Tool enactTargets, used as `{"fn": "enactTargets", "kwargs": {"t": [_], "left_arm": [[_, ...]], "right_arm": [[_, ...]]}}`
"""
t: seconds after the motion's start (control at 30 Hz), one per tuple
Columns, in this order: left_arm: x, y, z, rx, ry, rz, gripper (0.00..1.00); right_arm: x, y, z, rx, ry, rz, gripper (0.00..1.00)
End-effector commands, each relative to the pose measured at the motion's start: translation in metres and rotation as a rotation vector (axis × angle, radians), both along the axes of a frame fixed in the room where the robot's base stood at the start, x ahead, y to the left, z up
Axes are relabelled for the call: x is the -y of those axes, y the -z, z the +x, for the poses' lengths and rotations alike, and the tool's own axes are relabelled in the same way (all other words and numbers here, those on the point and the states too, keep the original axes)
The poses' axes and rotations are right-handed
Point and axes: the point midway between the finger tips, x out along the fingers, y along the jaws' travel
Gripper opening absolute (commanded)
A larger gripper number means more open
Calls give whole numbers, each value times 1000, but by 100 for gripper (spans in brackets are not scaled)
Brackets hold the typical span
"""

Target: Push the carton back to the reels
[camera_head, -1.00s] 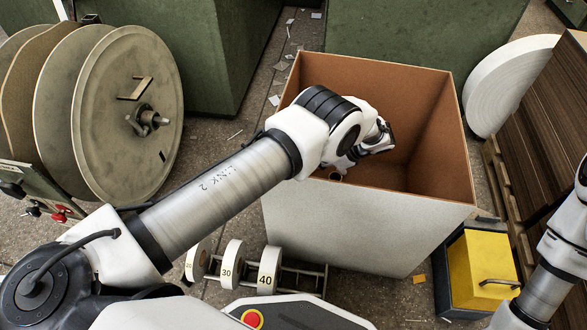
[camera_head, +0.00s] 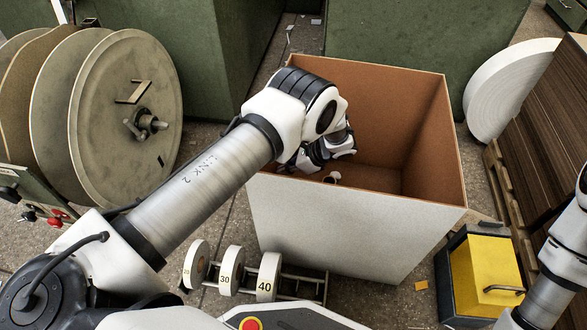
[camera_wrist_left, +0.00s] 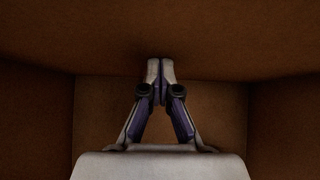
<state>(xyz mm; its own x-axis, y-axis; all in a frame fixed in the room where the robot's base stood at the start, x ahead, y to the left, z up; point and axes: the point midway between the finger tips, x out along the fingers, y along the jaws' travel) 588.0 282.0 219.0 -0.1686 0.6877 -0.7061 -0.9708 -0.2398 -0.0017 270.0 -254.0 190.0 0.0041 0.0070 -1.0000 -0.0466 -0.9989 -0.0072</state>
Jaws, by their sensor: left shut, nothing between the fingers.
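The carton (camera_head: 350,235) is a large open-topped box, pale grey outside and brown inside, standing on the floor in the middle of the head view. The large reels (camera_head: 105,150) stand at the left, with a gap of floor between them and the carton. My left arm reaches over the carton's left side. My left gripper (camera_head: 333,174) is down inside the carton, partly hidden by its own wrist. In the left wrist view its fingers (camera_wrist_left: 160,68) are shut and empty, close to a brown inner wall (camera_wrist_left: 200,40); I cannot tell whether they touch it. My right gripper is out of view.
Small numbered wheels on a rack (camera_head: 268,278) stand at the carton's front left. A yellow and dark box (camera_head: 480,272) stands at its front right. A white roll (camera_head: 505,90) and stacked brown board on a pallet (camera_head: 510,205) are at the right. Green cabinets (camera_head: 400,35) stand behind.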

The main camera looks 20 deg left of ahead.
Motion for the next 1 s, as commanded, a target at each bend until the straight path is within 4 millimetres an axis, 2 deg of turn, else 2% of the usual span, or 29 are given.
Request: {"fn": "enactTargets", "kwargs": {"t": [0.03,0.1,0.6,0.7,0.8,1.0], "left_arm": [[-14,-5,-5,-5,-6,0,0],[-34,-6,-10,-5,-6,0,0],[-179,-4,-47,-4,-7,-1,0],[-200,-3,-51,-2,-4,-2,0],[-213,-2,-54,-3,-4,-1,0],[-217,0,-55,-3,0,-1,0]], "right_arm": [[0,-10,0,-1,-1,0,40],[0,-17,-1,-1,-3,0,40],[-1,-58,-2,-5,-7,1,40],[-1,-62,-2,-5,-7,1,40],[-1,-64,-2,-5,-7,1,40],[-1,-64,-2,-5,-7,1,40]]}}
